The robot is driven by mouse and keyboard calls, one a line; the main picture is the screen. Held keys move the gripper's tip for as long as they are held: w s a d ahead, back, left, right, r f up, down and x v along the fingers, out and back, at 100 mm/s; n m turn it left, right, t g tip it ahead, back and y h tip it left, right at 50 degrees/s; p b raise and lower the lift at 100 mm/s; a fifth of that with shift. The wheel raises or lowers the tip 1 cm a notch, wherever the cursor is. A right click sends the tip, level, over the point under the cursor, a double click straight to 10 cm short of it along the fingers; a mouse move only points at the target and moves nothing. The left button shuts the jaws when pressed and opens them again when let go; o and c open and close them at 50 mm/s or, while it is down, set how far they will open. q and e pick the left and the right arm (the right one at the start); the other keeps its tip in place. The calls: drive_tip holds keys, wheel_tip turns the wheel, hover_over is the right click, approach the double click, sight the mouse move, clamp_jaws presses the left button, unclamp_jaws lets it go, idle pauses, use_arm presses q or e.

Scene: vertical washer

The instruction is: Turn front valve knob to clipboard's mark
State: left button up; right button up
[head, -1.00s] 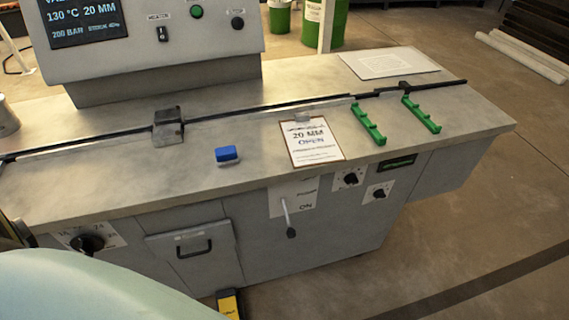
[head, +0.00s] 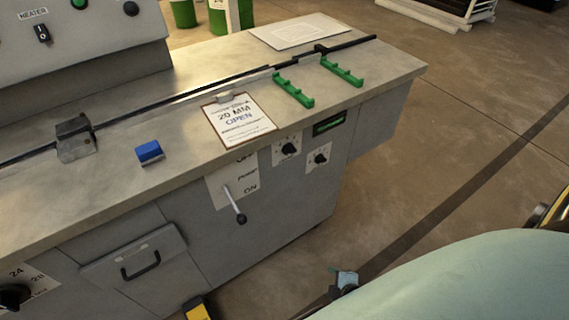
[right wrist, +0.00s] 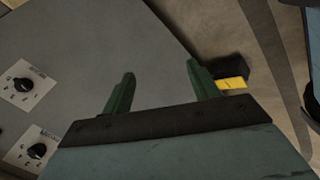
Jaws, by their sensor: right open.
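The clipboard (head: 238,120) lies on the bench top and reads "20 MM" and "OPEN". A black knob (head: 15,295) on the bench front, at the lower left edge, has a plate with 24 and 20 legible. Two smaller black knobs, one (head: 289,149) left of the other (head: 320,158), sit on white plates below the clipboard's right side. Two knobs also show at the left of the right wrist view, upper (right wrist: 22,85) and lower (right wrist: 37,151). My right gripper (right wrist: 163,85) is open and empty, apart from the knobs. My left gripper is not in view.
A lever (head: 234,205) with a power on/off plate sticks out from the bench front. A drawer handle (head: 140,265) is left of it. A blue block (head: 149,152) and green racks (head: 293,90) are on top. The floor (head: 480,170) at right is largely clear.

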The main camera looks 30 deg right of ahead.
drive_tip(key=w+d+r+n+t+b, duration=0.2)
drive_tip(key=w+r+n+t, duration=0.15)
drive_tip(key=w, duration=0.25)
drive_tip(key=w+d+r+n+t+b, duration=0.2)
drive_tip(key=w+r+n, duration=0.3)
drive_tip(key=w, duration=0.1)
drive_tip(key=n+t+y+b, duration=0.2)
drive_tip(key=n+t+b, duration=0.3)
drive_tip(key=n, duration=0.9)
approach(292, 153)
drive_tip(key=w, duration=0.8)
drive_tip(key=shift+a+r, duration=0.25)
drive_tip(key=shift+a, duration=0.1)
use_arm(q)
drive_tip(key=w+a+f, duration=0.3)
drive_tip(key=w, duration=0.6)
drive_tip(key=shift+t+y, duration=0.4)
use_arm(e)
drive_tip(key=shift+w, duration=0.6)
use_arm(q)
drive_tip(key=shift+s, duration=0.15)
use_arm(e)
drive_tip(key=shift+c, duration=0.3)
drive_tip(key=shift+c, duration=1.1)
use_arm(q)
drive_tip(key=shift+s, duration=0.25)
use_arm(e)
drive_tip(key=c, duration=0.7)
